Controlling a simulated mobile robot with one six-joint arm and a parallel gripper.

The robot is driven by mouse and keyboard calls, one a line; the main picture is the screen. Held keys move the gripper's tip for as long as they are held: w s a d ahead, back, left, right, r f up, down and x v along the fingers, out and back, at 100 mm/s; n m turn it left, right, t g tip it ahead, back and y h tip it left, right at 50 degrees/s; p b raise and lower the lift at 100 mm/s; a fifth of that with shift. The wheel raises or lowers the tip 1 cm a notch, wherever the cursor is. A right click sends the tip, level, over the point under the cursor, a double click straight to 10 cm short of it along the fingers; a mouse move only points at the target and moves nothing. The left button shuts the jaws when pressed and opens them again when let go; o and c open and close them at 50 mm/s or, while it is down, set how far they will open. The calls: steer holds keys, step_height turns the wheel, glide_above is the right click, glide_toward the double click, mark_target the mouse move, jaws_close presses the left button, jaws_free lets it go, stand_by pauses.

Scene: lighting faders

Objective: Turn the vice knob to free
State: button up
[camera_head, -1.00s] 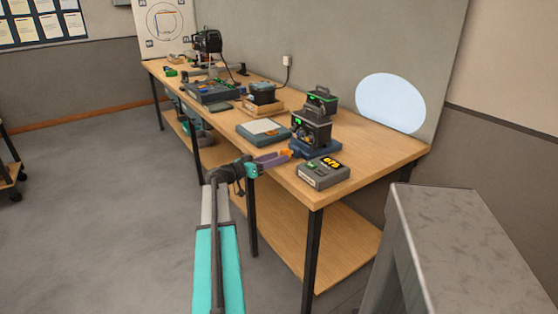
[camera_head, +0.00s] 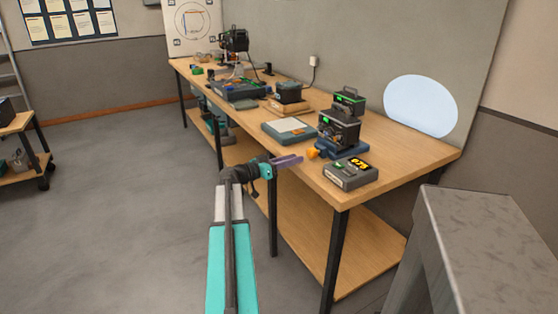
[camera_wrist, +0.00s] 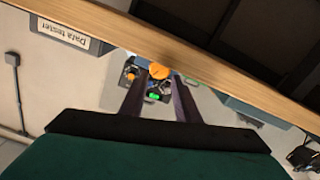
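The vice knob (camera_head: 313,153) is a small orange knob at the front of a blue vice (camera_head: 343,149) near the right end of the bench. My gripper (camera_head: 302,159), with purple fingers, is just left of the knob, with a small gap between them. In the wrist view the two fingers (camera_wrist: 159,75) stand apart with nothing gripped. The orange knob (camera_wrist: 160,70) shows between and just beyond their tips. The knob's setting cannot be read.
A black device with green lights (camera_head: 340,130) stands at the vice. A flat teal case (camera_head: 289,131) lies to the left. The wooden bench (camera_head: 420,150) has bare room at its right end.

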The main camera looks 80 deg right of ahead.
steer(key=w+a+f+n+t+y, duration=0.1)
steer(key=w+a+f+n+t, duration=0.2)
steer(key=w+a+f, duration=0.5)
steer(key=w+a+f+n+t, duration=0.2)
steer(key=w+a+f+n, duration=0.15)
steer(key=w+f, duration=0.75)
steer(key=w+a+f+n+t+y, duration=0.25)
steer(key=w+a+f, duration=0.25)
steer(key=a+f, duration=0.55)
steer(key=w+a+f+n+t+y, duration=0.1)
steer(key=w+a+f+n, duration=0.3)
steer(key=a+f, duration=0.6)
steer(key=a+f+n+y, duration=0.25)
steer(key=a+f, duration=0.25)
steer(key=a, duration=0.8)
steer(key=a+f+n+y, duration=0.25)
steer(key=a+f, duration=0.35)
steer(key=a, duration=0.6)
steer(key=s+a+f+n+y, duration=0.1)
steer(key=s+a+f+n, duration=0.1)
steer(key=a, duration=0.5)
steer(key=s+a+f+n+y, duration=0.1)
steer(key=s+a+n, duration=0.1)
steer(key=s+a, duration=0.3)
steer(key=s+a+f+n+y, duration=0.1)
steer(key=s+a, duration=0.3)
steer(key=a, duration=0.6)
steer(key=shift+s+f+n+g, duration=0.3)
steer(key=shift+f+n, duration=0.3)
steer(key=shift+f, duration=0.25)
